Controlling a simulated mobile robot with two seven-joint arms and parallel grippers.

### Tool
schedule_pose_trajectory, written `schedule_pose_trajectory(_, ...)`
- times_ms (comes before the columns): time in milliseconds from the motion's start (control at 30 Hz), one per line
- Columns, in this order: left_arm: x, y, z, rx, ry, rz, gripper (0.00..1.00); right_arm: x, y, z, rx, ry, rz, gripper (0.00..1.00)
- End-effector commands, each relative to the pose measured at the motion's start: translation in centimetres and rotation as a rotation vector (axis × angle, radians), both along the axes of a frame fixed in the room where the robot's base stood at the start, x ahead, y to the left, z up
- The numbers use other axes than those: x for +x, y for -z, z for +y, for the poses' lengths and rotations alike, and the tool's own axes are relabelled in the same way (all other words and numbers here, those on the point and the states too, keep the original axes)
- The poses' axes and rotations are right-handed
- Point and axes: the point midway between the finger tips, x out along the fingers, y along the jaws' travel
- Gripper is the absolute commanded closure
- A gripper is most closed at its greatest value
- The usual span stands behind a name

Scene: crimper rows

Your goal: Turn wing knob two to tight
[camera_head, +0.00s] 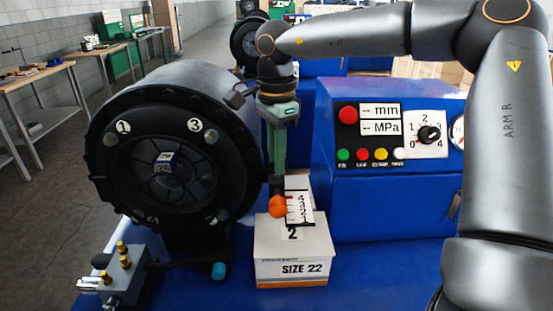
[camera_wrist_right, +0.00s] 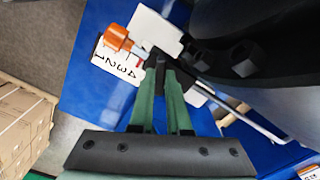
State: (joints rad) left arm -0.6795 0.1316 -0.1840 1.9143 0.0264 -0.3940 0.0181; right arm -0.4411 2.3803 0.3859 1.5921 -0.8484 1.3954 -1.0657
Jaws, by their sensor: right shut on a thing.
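My right gripper (camera_head: 277,187) points down at a white scale plate (camera_head: 302,208) with numbers 1 to 4. An orange knob (camera_head: 279,207) sits at the plate's left side; it also shows in the right wrist view (camera_wrist_right: 116,37). In the right wrist view the green fingers (camera_wrist_right: 161,62) are shut on a small dark part beside the plate. The fingers mostly hide this part, so I cannot tell its turn. A black 2 (camera_head: 292,233) stands below the plate. I cannot tell for sure that the held part is wing knob two. My left gripper is not in view.
The black round crimper head (camera_head: 108,180), with marks 1 and 3, stands close left of my right gripper. A SIZE 22 box (camera_head: 268,247) stands below it. A blue control cabinet (camera_head: 392,212) is to the right, a brass-fitted valve block (camera_head: 125,280) at front left.

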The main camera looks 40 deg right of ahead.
Motion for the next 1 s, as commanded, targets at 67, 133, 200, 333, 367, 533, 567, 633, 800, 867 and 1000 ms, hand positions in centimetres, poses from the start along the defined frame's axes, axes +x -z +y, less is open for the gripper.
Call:
schedule_pose_trajectory(67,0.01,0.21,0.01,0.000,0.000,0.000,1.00,0.03,0.00,0.03,-0.001,0.072,-0.002,1.00)
schedule_pose_trajectory(133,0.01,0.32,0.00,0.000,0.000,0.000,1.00,0.03,0.01,0.03,0.000,0.136,-0.002,1.00)
schedule_pose_trajectory(200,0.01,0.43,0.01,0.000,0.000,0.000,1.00,0.03,0.03,-0.01,-0.001,0.196,-0.002,1.00)
schedule_pose_trajectory(333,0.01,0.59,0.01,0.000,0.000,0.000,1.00,0.05,0.01,0.04,0.001,0.295,-0.002,1.00)
schedule_pose_trajectory(367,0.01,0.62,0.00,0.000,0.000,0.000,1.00,0.05,0.00,0.04,0.001,0.315,-0.002,1.00)
schedule_pose_trajectory(533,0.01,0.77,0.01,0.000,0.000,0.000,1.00,0.05,-0.01,0.00,0.000,0.411,-0.002,1.00)
schedule_pose_trajectory(567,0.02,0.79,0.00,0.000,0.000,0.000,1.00,0.05,-0.02,0.00,0.000,0.424,-0.002,1.00)
schedule_pose_trajectory(633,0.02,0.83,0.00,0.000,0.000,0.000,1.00,0.05,-0.03,0.02,0.000,0.450,-0.002,1.00)
schedule_pose_trajectory(800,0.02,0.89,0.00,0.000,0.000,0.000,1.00,0.05,-0.06,0.05,0.001,0.492,-0.002,1.00)
schedule_pose_trajectory(867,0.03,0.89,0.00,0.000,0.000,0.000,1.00,0.05,-0.06,0.05,0.001,0.500,-0.002,1.00)
schedule_pose_trajectory(1000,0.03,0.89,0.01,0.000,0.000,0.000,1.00,0.06,-0.07,0.05,0.001,0.508,-0.002,1.00)
